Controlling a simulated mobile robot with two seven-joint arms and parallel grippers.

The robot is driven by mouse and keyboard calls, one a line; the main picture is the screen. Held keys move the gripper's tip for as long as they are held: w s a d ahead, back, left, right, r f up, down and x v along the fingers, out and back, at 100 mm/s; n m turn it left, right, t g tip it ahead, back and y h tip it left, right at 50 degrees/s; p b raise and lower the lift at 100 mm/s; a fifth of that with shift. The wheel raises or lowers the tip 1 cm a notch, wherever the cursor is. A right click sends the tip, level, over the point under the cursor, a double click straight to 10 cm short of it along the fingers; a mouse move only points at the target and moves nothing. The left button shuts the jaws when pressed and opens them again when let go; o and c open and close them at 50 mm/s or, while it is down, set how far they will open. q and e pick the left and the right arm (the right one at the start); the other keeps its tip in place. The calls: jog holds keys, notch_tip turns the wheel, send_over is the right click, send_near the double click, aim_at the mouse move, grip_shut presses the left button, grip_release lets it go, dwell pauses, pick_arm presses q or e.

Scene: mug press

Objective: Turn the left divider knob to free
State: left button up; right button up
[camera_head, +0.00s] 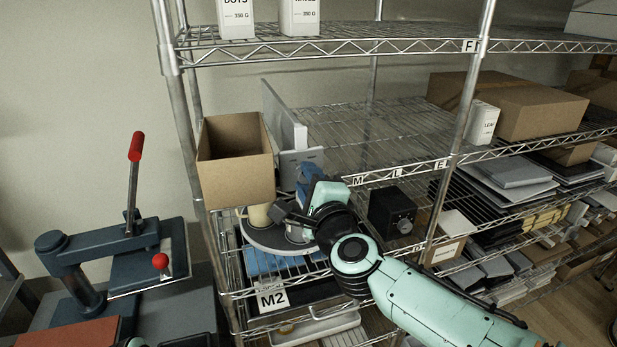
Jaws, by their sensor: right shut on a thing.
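A tall grey divider panel (285,115) stands on the middle shelf, just right of an open cardboard box. My right gripper (287,212) is below the front of this panel, at the shelf's front edge. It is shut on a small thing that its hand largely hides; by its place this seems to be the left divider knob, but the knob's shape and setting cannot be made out. A blue part (307,180) shows just behind the hand.
The open cardboard box (236,175) and a cream mug (259,214) on a grey round tray (262,243) are close left of the right gripper. A black box with a dial (392,210) stands to its right. A press with red-tipped levers (130,240) is at left.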

pick_arm(q)
jog(key=shift+w+r, duration=0.15)
pick_arm(e)
jog(key=shift+n, duration=0.5)
jog(key=o, duration=1)
jog(key=shift+o, duration=0.2)
pick_arm(q)
jog(key=shift+s+f+b, duration=0.6)
jog(key=shift+s+f, duration=0.25)
jog(key=shift+f, duration=0.05)
pick_arm(e)
jog(key=v, duration=1.3)
jog(key=shift+s, duration=0.2)
